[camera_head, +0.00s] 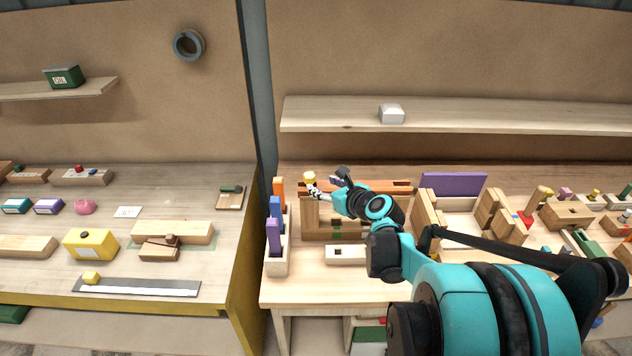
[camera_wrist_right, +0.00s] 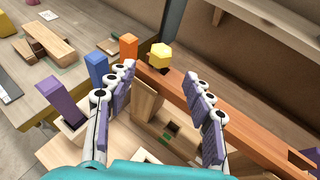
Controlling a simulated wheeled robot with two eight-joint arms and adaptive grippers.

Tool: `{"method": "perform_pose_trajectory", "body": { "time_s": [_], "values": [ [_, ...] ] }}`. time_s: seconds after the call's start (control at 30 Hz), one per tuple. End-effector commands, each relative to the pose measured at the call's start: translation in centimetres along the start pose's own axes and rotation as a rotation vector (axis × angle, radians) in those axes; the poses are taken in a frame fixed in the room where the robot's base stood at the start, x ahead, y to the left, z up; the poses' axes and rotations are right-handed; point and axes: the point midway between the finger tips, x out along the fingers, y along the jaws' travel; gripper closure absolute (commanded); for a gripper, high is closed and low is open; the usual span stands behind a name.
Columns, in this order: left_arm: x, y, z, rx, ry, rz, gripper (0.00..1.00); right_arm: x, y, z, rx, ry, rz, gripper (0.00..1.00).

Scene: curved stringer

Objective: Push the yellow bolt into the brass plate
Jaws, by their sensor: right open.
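The yellow bolt (camera_head: 310,177) shows as a yellow faceted head at the left end of a long reddish-brown wooden bar. In the right wrist view the yellow bolt (camera_wrist_right: 160,55) stands on a short dark piece at that bar, just beyond the space between my fingertips. My right gripper (camera_head: 325,186) is open beside the bolt; in its wrist view the gripper (camera_wrist_right: 157,76) has its purple-padded fingers spread apart with nothing between them. I cannot make out the brass plate for certain. My left gripper is not in view.
The reddish-brown bar (camera_wrist_right: 245,115) runs along the back of a wooden fixture. A holder (camera_head: 277,262) with orange, blue and purple blocks stands close at its left. A purple panel (camera_head: 453,185) and wooden blocks stand to the right. A shelf (camera_head: 470,118) hangs above.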

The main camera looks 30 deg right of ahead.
Motion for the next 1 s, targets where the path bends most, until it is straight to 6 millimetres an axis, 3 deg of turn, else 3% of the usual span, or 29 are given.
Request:
{"method": "perform_pose_trajectory", "body": {
  "time_s": [0.23, 0.83, 0.93, 1.0],
  "values": [
    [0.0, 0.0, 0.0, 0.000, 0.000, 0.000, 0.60, -2.4, 0.0, 0.0, 0.001, 0.000, 0.000, 0.48],
    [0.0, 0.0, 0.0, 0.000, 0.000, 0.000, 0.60, -2.6, 0.1, 0.0, -0.004, 0.001, 0.001, 0.48],
    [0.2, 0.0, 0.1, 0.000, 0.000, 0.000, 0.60, -2.7, 1.3, -0.3, -0.083, 0.018, 0.017, 0.48],
    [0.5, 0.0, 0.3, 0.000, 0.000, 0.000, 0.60, -2.8, 3.3, -1.0, -0.233, 0.047, 0.048, 0.48]
  ]
}}
